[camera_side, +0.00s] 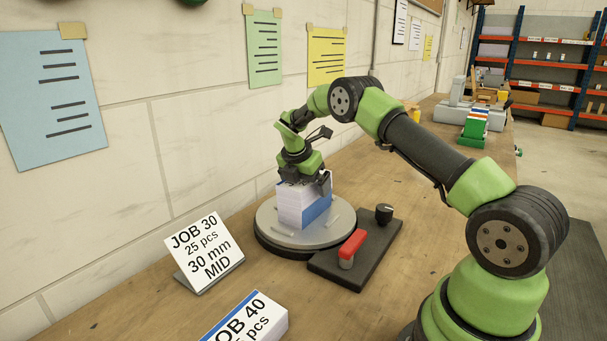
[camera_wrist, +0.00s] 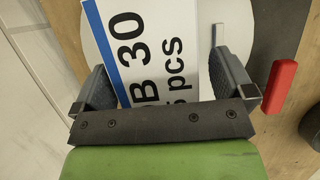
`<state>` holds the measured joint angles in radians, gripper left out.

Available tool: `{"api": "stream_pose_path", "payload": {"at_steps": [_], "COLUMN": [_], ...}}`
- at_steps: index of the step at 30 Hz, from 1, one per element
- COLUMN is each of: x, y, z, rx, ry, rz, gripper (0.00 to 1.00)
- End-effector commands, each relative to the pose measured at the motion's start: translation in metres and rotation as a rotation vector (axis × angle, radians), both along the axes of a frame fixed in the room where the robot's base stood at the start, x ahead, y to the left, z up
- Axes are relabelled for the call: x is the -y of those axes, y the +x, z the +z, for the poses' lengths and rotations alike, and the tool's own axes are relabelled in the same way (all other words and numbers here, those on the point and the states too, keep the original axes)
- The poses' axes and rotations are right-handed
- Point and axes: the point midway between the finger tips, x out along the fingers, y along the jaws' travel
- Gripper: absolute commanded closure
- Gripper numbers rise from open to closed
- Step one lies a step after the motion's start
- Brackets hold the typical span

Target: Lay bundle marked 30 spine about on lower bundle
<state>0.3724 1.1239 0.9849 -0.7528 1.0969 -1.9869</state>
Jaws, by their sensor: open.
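A block of stacked paper bundles (camera_side: 290,207) stands on the round grey turntable (camera_side: 268,228). On its right-hand face the lower part (camera_side: 317,211) is blue and the upper part is white. The top bundle, marked 30, fills the middle of the wrist view (camera_wrist: 150,45), with a blue spine stripe along its left edge. My gripper (camera_side: 305,180) is at the top of the stack, and its fingers also show in the wrist view (camera_wrist: 167,88). The jaws are open around the top bundle, with a gap at the right finger. The left finger's contact is unclear.
A red lever (camera_side: 352,245) and black knob (camera_side: 384,213) sit on a dark base right of the turntable. A JOB 30 card (camera_side: 205,250) stands at left front. A JOB 40 bundle (camera_side: 246,322) lies at the front edge. The wall runs along the left.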

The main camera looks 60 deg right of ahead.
Motion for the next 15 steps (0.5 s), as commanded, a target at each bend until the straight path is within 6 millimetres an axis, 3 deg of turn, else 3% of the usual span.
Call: {"api": "stream_pose_path", "payload": {"at_steps": [15], "x": [-0.036], "y": [0.001], "z": [0.093], "rx": [0.004], "ry": [-0.001], "rz": [0.001], "gripper": [0.00]}}
